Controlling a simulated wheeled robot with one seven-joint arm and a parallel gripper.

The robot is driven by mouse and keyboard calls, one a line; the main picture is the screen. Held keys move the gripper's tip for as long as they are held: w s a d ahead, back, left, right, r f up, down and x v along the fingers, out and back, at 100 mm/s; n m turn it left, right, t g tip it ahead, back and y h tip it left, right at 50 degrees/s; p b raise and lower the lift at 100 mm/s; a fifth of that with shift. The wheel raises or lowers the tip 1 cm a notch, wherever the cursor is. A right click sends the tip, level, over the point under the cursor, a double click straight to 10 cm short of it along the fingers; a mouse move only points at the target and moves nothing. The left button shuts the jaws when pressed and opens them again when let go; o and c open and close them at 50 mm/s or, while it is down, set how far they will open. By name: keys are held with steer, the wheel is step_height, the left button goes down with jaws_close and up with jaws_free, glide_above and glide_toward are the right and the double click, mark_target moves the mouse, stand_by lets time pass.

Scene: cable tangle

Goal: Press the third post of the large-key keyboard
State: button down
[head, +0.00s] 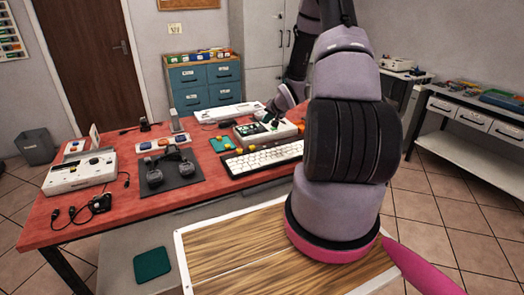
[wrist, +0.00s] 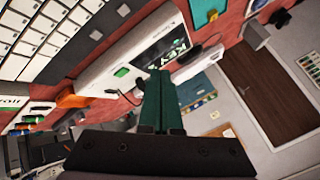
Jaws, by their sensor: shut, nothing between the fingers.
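My gripper (wrist: 160,75) has green fingers, shut together and empty. In the wrist view its tips overlap a white box with a dark lettered screen (wrist: 172,46) and a green button, beside the keyboard. In the head view the wrist hangs over that box (head: 245,133), behind the keyboard. Whether the tips touch anything is unclear.
Small colored items and a green block (head: 222,144) lie close to the keyboard. A wooden-topped surface (head: 235,245) is in front.

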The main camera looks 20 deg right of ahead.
mark_target(265, 148)
steer(key=shift+a+f, duration=0.15)
steer(key=shift+f, duration=0.35)
steer(key=shift+s, duration=0.1)
steer(key=shift+f, duration=4.4)
steer(key=shift+f, duration=0.4)
steer(key=shift+f, duration=0.35)
steer(key=shift+r, duration=0.8)
